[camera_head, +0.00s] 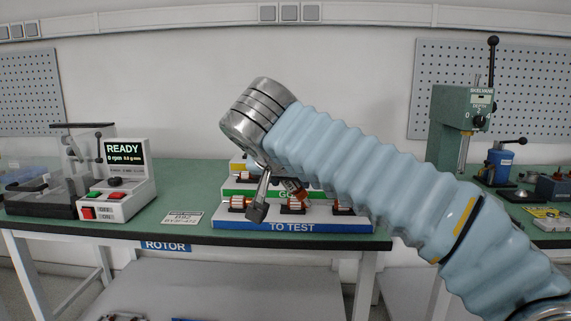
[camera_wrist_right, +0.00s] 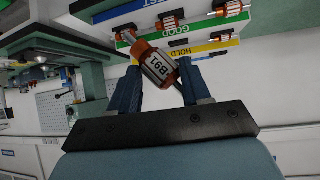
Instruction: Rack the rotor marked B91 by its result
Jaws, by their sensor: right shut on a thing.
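My right gripper (camera_head: 272,200) is shut on a copper-and-white rotor (camera_head: 296,188), held tilted in front of the rack. The right wrist view shows this rotor (camera_wrist_right: 158,66) between the fingers (camera_wrist_right: 161,74), with the mark B91 readable. The stepped rack has a blue TO TEST tier (camera_head: 330,227) in front, a green GOOD tier (camera_head: 236,192) above it, and a yellow HOLD tier (camera_wrist_right: 205,47) behind. Other rotors (camera_head: 238,203) sit on the TO TEST tier. The tester screen (camera_head: 124,150) reads READY and 0 rpm. My left gripper is out of view.
A clear-covered machine (camera_head: 45,175) stands left of the tester's control box. A printed card (camera_head: 182,218) lies between the box and the rack. A green press (camera_head: 450,125) stands at the right.

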